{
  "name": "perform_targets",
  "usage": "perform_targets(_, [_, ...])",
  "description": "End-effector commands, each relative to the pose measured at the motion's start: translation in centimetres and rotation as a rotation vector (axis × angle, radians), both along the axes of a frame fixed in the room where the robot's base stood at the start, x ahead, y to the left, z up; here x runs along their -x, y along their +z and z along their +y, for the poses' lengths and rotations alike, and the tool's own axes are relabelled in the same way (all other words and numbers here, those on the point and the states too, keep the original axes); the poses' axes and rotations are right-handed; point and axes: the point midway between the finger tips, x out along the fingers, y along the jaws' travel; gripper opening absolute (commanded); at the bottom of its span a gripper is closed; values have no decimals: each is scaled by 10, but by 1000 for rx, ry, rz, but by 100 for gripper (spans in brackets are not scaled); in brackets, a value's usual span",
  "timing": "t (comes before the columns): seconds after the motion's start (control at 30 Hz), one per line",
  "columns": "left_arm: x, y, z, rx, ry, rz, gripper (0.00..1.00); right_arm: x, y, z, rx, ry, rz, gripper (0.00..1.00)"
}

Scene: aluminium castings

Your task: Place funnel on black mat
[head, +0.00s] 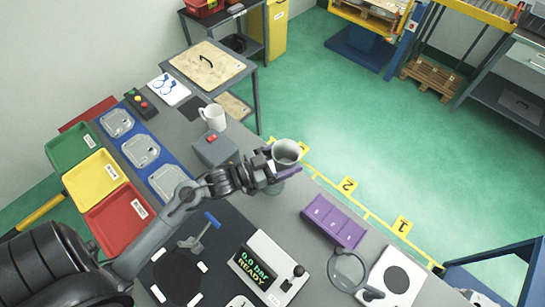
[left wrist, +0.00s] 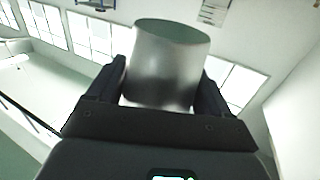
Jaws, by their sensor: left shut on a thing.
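My left gripper (head: 272,166) is shut on a grey metal funnel (head: 286,152) and holds it near the right edge of the grey bench, with its round open top facing up. In the left wrist view, the funnel (left wrist: 168,65) shows as a smooth cylinder between the two dark fingers (left wrist: 160,100); its lower end is hidden. A small black mat (head: 195,109) lies flat on the bench beside the white mug, up and left of the gripper. A larger dark mat (head: 215,245) lies nearer, below my left arm. My right gripper is not in view.
A white mug (head: 212,117) and a grey box with a red button (head: 214,148) stand close to the small mat. A purple block (head: 332,222), magnifier (head: 348,269) and pressure display (head: 268,268) occupy the near bench.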

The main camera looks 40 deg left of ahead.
Motion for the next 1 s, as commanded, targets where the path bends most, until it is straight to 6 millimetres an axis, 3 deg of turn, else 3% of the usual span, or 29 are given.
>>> perform_targets(0.1, [-4, -14, 24, -1, 1, 1, 41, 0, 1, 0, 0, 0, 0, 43])
perform_targets(0.33, [-8, -30, 51, 1, -1, -2, 41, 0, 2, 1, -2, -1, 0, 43])
perform_targets(1.0, [-9, -70, 56, 2, 0, -1, 41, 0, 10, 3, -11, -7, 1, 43])
